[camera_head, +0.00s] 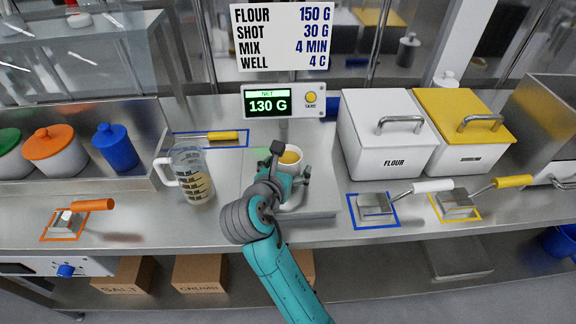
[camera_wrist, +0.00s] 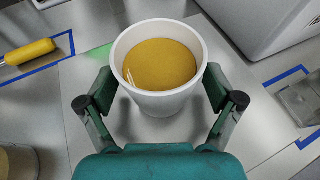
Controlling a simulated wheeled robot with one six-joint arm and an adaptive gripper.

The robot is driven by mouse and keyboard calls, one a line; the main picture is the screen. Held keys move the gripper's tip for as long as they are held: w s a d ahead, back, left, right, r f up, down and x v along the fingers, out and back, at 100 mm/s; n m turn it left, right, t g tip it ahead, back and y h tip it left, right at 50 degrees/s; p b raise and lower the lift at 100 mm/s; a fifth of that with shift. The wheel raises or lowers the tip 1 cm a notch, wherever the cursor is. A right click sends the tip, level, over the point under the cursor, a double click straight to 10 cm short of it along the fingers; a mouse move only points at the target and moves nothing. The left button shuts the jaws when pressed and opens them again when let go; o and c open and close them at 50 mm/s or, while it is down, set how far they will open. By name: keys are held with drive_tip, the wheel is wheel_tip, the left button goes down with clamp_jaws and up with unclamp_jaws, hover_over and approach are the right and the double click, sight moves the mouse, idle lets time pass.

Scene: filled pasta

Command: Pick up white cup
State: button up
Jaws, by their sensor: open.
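The white cup (camera_head: 290,160) stands upright on the scale's plate (camera_head: 318,203) and holds a yellow filling. In the wrist view the cup (camera_wrist: 160,103) sits just ahead of and between the fingers. My gripper (camera_wrist: 163,100) is open, with one finger on each side of the cup's near part; a gap shows at both sides. In the head view my gripper (camera_head: 283,172) partly covers the cup's front and left side.
A measuring jug (camera_head: 192,178) stands left of the scale. A flour bin (camera_head: 388,135) and a yellow-lidded bin (camera_head: 470,130) stand to the right. Scoops lie in outlined spots, one yellow-handled (camera_head: 222,136) behind the jug. The display (camera_head: 270,104) reads 130 G.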

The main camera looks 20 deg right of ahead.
drive_tip(key=shift+w+d, duration=0.15)
drive_tip(key=c, duration=1.4)
drive_tip(key=shift+o, duration=0.2)
